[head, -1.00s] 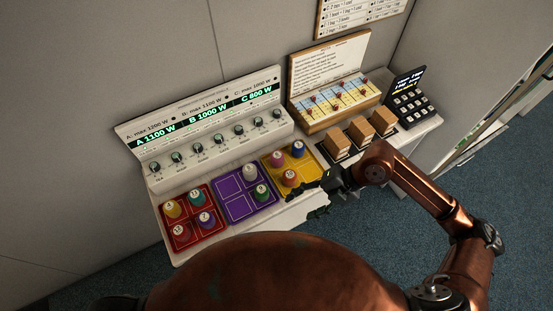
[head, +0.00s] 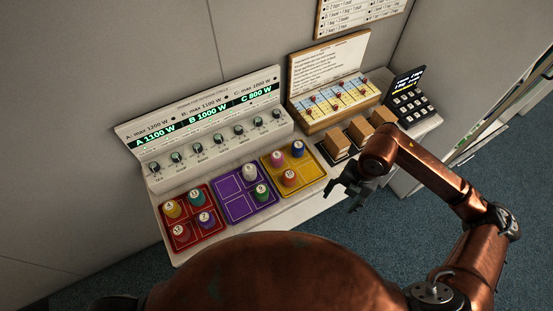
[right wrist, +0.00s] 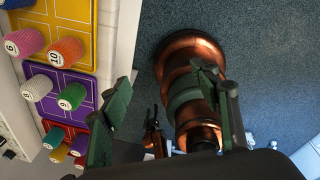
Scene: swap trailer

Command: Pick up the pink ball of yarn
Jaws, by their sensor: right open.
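The pink ball of yarn (head: 277,157) stands in the upper left compartment of the yellow tray (head: 304,176) and carries a number label. It also shows in the right wrist view (right wrist: 25,43), at the upper left. An orange one (head: 289,178) and a blue one (head: 298,149) share the tray. My right gripper (head: 343,197) is open and empty. It is at the shelf's front edge, right of the yellow tray and apart from the pink yarn. In the right wrist view its fingers (right wrist: 172,90) are spread with nothing between them.
The purple tray (head: 231,189) holds a white and a green spool. The red tray (head: 187,222) holds several spools. A panel with knobs (head: 207,133) stands behind the trays. Brown blocks (head: 360,131) sit to the right. Open floor (head: 500,190) lies at the right.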

